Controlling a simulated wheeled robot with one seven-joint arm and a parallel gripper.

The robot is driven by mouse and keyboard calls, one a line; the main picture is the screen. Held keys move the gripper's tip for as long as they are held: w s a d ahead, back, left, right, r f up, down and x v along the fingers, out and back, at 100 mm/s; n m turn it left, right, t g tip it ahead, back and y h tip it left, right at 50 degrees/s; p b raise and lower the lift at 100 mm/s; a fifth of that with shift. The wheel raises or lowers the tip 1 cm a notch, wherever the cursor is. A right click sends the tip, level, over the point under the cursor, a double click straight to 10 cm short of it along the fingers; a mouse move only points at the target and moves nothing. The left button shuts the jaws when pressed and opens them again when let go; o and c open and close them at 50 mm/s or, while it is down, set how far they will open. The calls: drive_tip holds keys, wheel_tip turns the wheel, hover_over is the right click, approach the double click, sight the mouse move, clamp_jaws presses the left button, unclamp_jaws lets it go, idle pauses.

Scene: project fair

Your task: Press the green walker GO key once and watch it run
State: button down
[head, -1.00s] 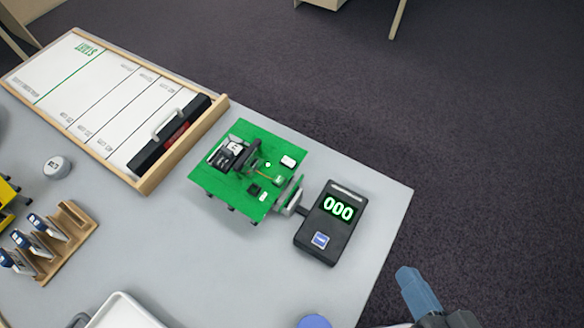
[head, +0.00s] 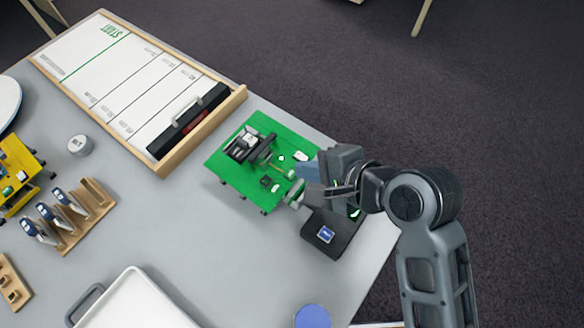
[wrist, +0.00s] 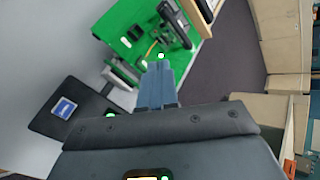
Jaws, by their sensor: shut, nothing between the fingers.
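The green walker (head: 232,172) is a flat green board on short legs, with black and white parts on top. It stands on the grey table, and it also shows at the top of the wrist view (wrist: 122,32). My gripper (head: 308,171) is shut and empty, its blue fingers over the walker's right edge. In the wrist view the fingertips (wrist: 160,68) point at the board, just short of a small pale, green-edged spot (wrist: 161,56). I cannot read a GO label or tell whether the fingertips touch anything.
A black counter box (head: 322,236) with a blue key stands right of the walker; my arm covers its display. A wood-framed track board (head: 75,85) lies behind left.

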drive_tip(key=w+r+g, duration=0.1)
drive_tip(key=w+a+r, duration=0.1)
drive_tip(key=r, duration=0.1)
drive_tip(key=w+a+r+g, duration=0.1)
drive_tip(key=shift+w+a+r+m+g+y, duration=0.1)
drive_tip(key=shift+a+r+m+g+y, duration=0.05)
drive_tip(key=shift+m+g+y, duration=0.2)
drive_tip(key=b, duration=0.8)
hover_over(295, 178)
wheel_tip(295, 178, down, 6)
drive_tip(key=shift+f, duration=0.2)
drive_tip(key=shift+f+b, duration=0.3)
drive_tip(key=shift+f, duration=0.9)
drive_tip(key=shift+f+p, duration=0.15)
drive_tip(key=shift+p, duration=0.2)
idle(0.5)
drive_tip(key=shift+f, duration=0.25)
